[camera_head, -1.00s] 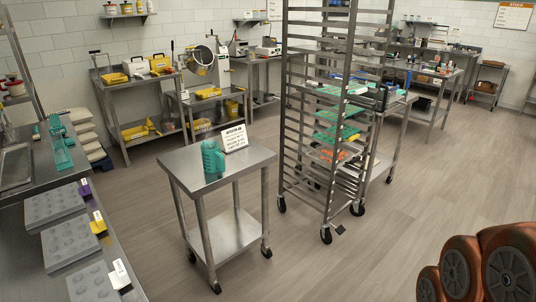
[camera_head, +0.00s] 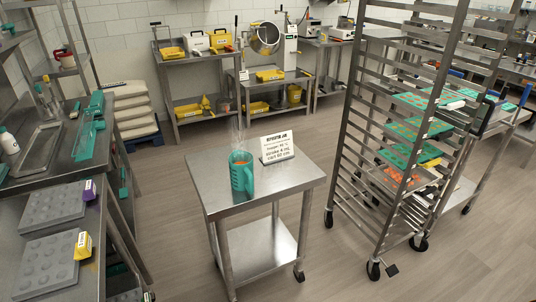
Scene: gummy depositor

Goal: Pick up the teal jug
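The teal jug (camera_head: 241,174) stands upright on a small steel table (camera_head: 284,184) in the middle of the head view. It holds something orange, and faint steam rises above it. Its handle seems to face the camera. A white printed sign (camera_head: 278,149) stands behind it to the right, apart from it. My gripper is not in view.
A tall wheeled steel rack (camera_head: 350,150) with teal trays stands to the right. A steel counter with grey moulds (camera_head: 50,211) runs along the left. A shelf table with yellow bins (camera_head: 193,117) is behind. Floor (camera_head: 335,275) is clear between the small table and the front right.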

